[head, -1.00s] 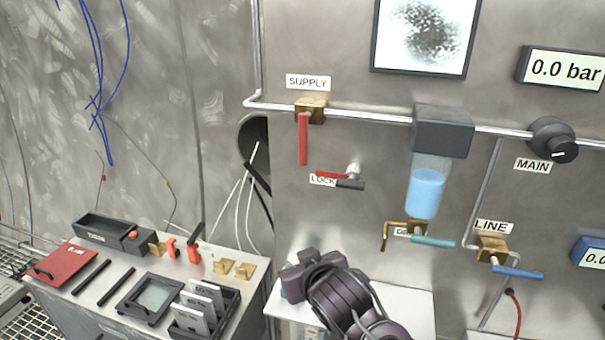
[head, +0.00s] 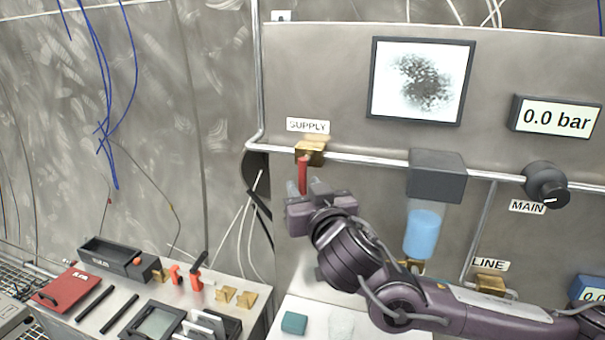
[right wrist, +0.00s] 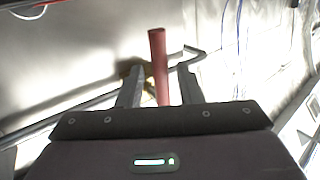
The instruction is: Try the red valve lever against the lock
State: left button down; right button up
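The red valve lever (head: 303,173) hangs down from the brass supply valve (head: 311,152) under the SUPPLY label (head: 308,125). My right gripper (head: 305,187) is at the lever's lower part. In the right wrist view the red lever (right wrist: 158,65) stands between the two fingers of my right gripper (right wrist: 157,88). The fingers are apart, with a gap showing on each side of the lever. Whether either finger touches it I cannot tell. The lock and its label are hidden behind my right gripper and arm. My left gripper is not in view.
A pipe (head: 380,160) runs along the panel. A block with a blue-filled cylinder (head: 422,235) hangs right of my gripper, close above my forearm. The MAIN knob (head: 547,186) is further right. A bench (head: 130,325) with tools and trays stands lower left.

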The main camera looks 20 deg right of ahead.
jog(key=shift+w, duration=1)
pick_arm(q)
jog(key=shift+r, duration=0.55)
pick_arm(e)
jog(key=shift+c, duration=0.4)
grip_shut()
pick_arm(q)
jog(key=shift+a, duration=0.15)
pick_arm(e)
jog(key=shift+a, duration=0.1)
